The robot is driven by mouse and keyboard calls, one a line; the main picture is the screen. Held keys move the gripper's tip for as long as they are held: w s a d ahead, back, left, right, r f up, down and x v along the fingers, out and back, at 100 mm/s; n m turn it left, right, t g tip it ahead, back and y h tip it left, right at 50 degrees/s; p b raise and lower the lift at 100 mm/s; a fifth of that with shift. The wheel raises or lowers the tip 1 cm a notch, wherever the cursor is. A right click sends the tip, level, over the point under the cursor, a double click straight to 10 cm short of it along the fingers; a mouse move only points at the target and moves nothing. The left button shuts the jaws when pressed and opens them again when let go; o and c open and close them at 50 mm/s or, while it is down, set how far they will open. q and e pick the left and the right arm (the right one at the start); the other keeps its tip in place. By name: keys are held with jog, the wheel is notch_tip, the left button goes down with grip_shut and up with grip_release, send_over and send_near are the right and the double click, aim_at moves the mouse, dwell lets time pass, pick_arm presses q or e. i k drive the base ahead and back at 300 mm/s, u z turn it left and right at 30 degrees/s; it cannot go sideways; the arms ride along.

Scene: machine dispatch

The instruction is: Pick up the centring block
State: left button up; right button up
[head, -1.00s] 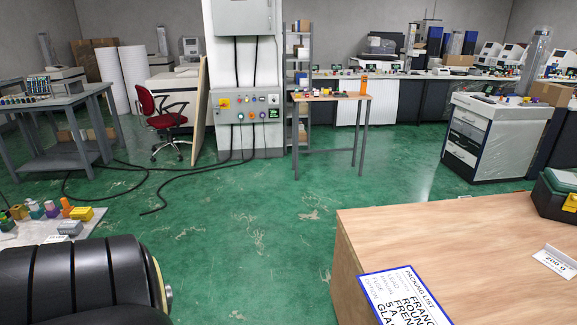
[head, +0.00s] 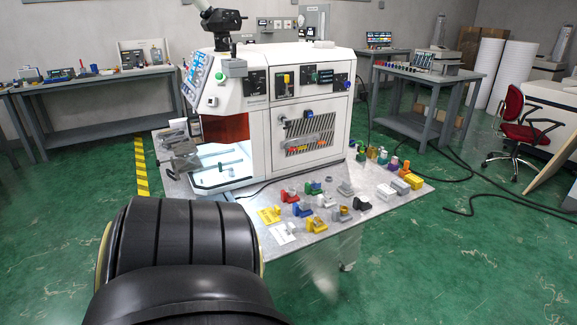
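Several small coloured blocks and fixtures stand in rows on the metal table (head: 385,205) in front of a white machine (head: 300,100). Neither of my grippers is in view. A large black link of my own arm fills the lower left of the head view and hides the table's near left part.
A grey workbench (head: 95,90) stands at the back left, and another grey table (head: 425,78) at the back right. A red chair (head: 520,115) stands at the right. Black cables (head: 490,206) lie on the green floor, which is otherwise open at the right.

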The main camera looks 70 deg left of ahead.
aim_at(362, 203)
jog(key=u, duration=2.05)
jog(key=i, duration=1.65)
